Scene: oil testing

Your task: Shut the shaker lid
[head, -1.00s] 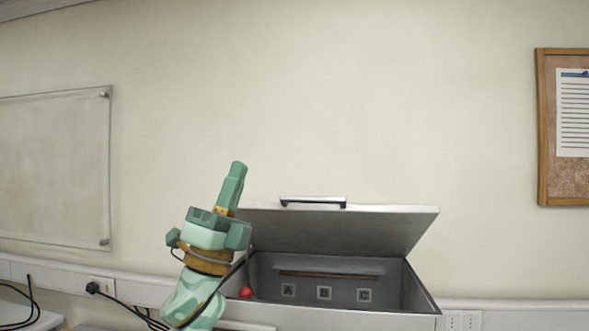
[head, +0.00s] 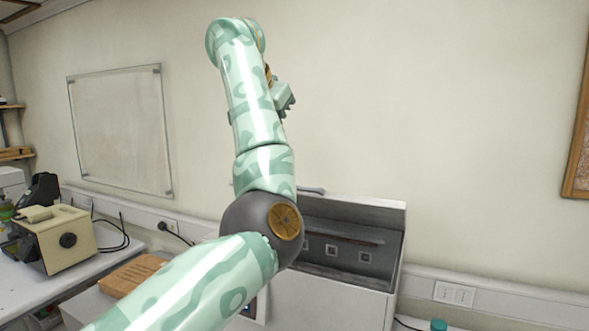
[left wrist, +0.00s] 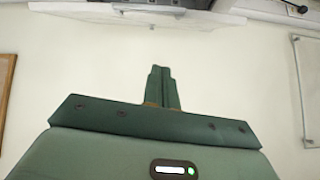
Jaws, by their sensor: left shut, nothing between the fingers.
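The shaker (head: 330,300) is a grey-white box below the wall, partly behind my left arm. Its lid (head: 365,212) stands open and tilted above the dark interior, with a handle (head: 311,190) at its top edge; square labels show inside. My left arm is raised across the middle of the head view. The left gripper (head: 285,97) is mostly hidden behind the arm, high above the shaker and apart from it. In the left wrist view its green fingers (left wrist: 160,75) are together and empty before the wall; a pale panel edge shows at the top. My right gripper is not in view.
A cream instrument (head: 62,240) stands on the left bench, with a wooden block (head: 130,274) beside it. A glass board (head: 120,130) and a corkboard (head: 580,150) hang on the wall. A teal cap (head: 438,325) shows at the bottom right.

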